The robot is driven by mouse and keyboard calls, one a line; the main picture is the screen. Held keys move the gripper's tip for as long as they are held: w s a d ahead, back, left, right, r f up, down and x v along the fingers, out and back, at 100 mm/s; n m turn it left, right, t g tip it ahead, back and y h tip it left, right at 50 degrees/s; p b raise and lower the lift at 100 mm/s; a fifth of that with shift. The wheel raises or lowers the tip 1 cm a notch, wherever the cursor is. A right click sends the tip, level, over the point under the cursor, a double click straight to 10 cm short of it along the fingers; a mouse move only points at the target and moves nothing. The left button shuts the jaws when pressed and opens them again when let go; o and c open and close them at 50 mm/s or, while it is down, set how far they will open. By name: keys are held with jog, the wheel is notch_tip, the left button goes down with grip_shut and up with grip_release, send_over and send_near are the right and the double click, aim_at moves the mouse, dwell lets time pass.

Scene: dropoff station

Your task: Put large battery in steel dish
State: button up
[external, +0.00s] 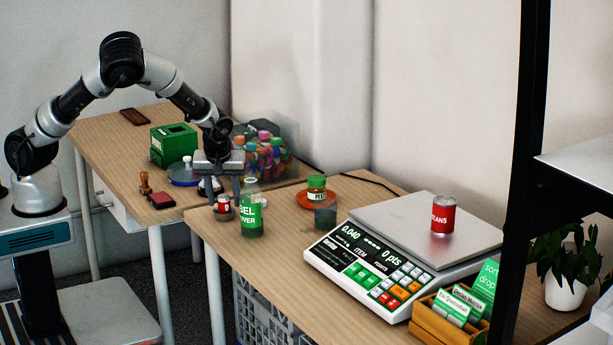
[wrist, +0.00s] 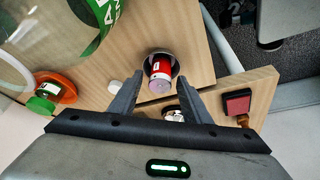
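The large battery appears to be the red cylinder with a white label (wrist: 160,72). It stands inside the round steel dish (wrist: 149,56), leaning slightly, in the wrist view. In the external view the red battery (external: 224,203) and the dish (external: 226,216) are at the near table's left end, below my gripper. My gripper (wrist: 160,79) is open, with one finger on each side of the battery and visible gaps between. It also shows in the external view (external: 224,196), pointing down. The lower part of the battery is partly hidden by the dish rim.
A green-labelled bottle (external: 251,212) stands close right of the dish. An orange dish with a green-lidded jar (external: 316,189), a scale (external: 400,255) with a red can (external: 443,216), and a card box (external: 450,312) lie farther right. A red stamp pad (external: 161,201) is left.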

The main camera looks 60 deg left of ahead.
jog(key=p+v, duration=0.3)
jog(key=v, duration=0.9)
jog(key=shift+d+r, duration=0.1)
